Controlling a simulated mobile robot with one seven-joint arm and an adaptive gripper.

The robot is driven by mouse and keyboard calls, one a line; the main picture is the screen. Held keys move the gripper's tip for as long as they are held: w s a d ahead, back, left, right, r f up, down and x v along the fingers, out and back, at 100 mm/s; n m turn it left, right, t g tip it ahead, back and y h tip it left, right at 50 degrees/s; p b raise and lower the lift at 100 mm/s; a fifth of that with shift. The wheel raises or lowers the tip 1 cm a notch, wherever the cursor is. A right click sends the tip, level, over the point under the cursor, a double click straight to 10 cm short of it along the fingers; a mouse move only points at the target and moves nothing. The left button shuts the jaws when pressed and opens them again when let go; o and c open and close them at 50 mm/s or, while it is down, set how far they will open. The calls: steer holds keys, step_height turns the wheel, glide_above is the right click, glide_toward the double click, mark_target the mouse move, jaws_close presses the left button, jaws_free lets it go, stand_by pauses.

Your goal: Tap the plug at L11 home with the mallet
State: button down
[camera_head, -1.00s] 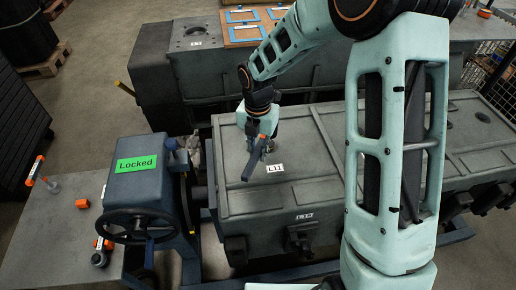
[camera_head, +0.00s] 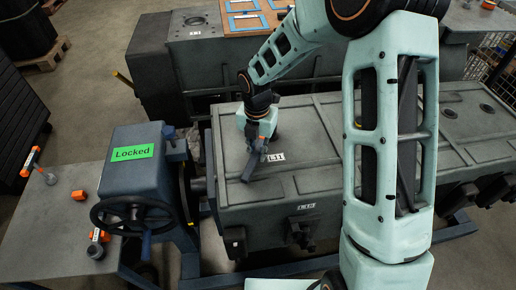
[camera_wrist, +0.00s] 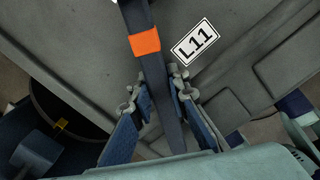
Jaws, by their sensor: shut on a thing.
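My gripper (camera_head: 257,150) is shut on the mallet, a dark bar with an orange band. The mallet (camera_wrist: 147,70) runs up between my two blue fingers in the wrist view and leaves the top of the picture. In the head view its dark end (camera_head: 248,172) points down and left over the grey block's top (camera_head: 310,150). I cannot make out the plug; whether the mallet touches anything is unclear.
A blue stand with a green "Locked" sign (camera_head: 133,153) and a handwheel (camera_head: 137,215) is left of the block. A grey side table (camera_head: 50,225) holds small orange-marked items. Another dark machine stands behind. The block top right of the label is mostly clear.

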steer(key=shift+d, duration=0.1)
step_height(320, 180, up, 4)
steer(key=p, duration=0.4)
steer(key=shift+r, duration=0.25)
steer(key=shift+f, duration=0.1)
steer(key=r+g+p, duration=0.1)
steer(key=p, duration=0.2)
steer(key=shift+w+r, duration=0.1)
steer(key=shift+w, duration=0.1)
steer(key=shift+p, duration=0.3)
